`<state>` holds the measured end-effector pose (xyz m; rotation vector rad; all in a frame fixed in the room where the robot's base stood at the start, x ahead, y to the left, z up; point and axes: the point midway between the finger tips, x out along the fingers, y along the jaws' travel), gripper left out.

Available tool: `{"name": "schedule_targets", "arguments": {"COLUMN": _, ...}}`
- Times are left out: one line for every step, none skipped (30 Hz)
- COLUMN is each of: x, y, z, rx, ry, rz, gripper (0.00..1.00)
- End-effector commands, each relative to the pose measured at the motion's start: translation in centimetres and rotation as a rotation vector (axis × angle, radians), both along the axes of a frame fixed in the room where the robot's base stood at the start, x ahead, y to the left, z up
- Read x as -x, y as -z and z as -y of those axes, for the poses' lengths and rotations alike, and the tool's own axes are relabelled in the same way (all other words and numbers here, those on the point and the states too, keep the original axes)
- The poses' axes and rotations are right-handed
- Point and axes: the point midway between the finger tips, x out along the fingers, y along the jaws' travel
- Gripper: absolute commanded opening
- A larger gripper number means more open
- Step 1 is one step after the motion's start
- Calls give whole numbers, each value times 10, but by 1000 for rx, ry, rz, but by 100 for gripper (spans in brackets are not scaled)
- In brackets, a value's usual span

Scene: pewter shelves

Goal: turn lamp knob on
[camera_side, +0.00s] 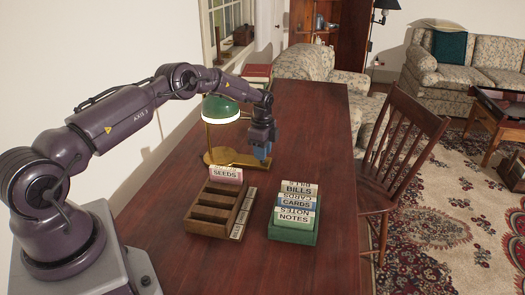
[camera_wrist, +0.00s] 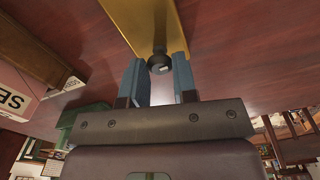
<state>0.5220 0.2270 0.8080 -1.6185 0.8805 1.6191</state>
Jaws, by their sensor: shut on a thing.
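The desk lamp has a green shade (camera_side: 221,108) with a bright white lower band. It stands on a brass base (camera_side: 236,158), whose flat edge also shows in the wrist view (camera_wrist: 148,28). The small dark round knob (camera_wrist: 159,62) sits at the end of the brass base. My gripper (camera_side: 261,154) reaches down at the base's right end and hides the knob in the side view. In the wrist view its two blue fingers (camera_wrist: 158,72) are on either side of the knob, shut on it.
A wooden sorter (camera_side: 215,212) with a SEEDS card (camera_side: 226,174) stands in front of the lamp. A green box (camera_side: 292,238) of labelled cards is to its right. Red books (camera_side: 257,71) lie behind. The right part of the table (camera_side: 325,125) is clear.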

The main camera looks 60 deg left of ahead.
Motion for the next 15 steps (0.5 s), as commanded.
{"name": "schedule_targets", "arguments": {"x": 0, "y": 0, "z": -1, "rx": 0, "ry": 17, "rz": -1, "gripper": 3}}
{"name": "schedule_targets", "arguments": {"x": 0, "y": 0, "z": -1, "rx": -1, "ry": 25, "rz": -1, "gripper": 3}}
{"name": "schedule_targets", "arguments": {"x": 0, "y": 0, "z": 0, "rx": -1, "ry": 36, "rz": -1, "gripper": 3}}
{"name": "schedule_targets", "arguments": {"x": 0, "y": -1, "z": 0, "rx": -1, "ry": 43, "rz": -1, "gripper": 3}}
{"name": "schedule_targets", "arguments": {"x": 0, "y": -1, "z": 0, "rx": -1, "ry": 48, "rz": -1, "gripper": 3}}
{"name": "schedule_targets", "arguments": {"x": 0, "y": 0, "z": 0, "rx": -1, "ry": 54, "rz": -1, "gripper": 3}}
{"name": "schedule_targets", "arguments": {"x": 0, "y": -1, "z": 0, "rx": -1, "ry": 58, "rz": -1, "gripper": 3}}
{"name": "schedule_targets", "arguments": {"x": 0, "y": -1, "z": 0, "rx": -1, "ry": 61, "rz": -1, "gripper": 3}}
{"name": "schedule_targets", "arguments": {"x": 0, "y": -1, "z": 0, "rx": -1, "ry": 64, "rz": -1, "gripper": 3}}
{"name": "schedule_targets", "arguments": {"x": 0, "y": -1, "z": 0, "rx": -1, "ry": 66, "rz": -1, "gripper": 3}}
{"name": "schedule_targets", "arguments": {"x": 0, "y": -1, "z": 0, "rx": -1, "ry": 67, "rz": -1, "gripper": 3}}
{"name": "schedule_targets", "arguments": {"x": 0, "y": -1, "z": 0, "rx": -1, "ry": 68, "rz": -1, "gripper": 3}}
{"name": "schedule_targets", "arguments": {"x": 0, "y": -1, "z": 0, "rx": -1, "ry": 69, "rz": -1, "gripper": 3}}
{"name": "schedule_targets", "arguments": {"x": 0, "y": -1, "z": 0, "rx": -1, "ry": 69, "rz": -1, "gripper": 3}}
{"name": "schedule_targets", "arguments": {"x": 0, "y": -1, "z": 0, "rx": -1, "ry": 69, "rz": 0, "gripper": 3}}
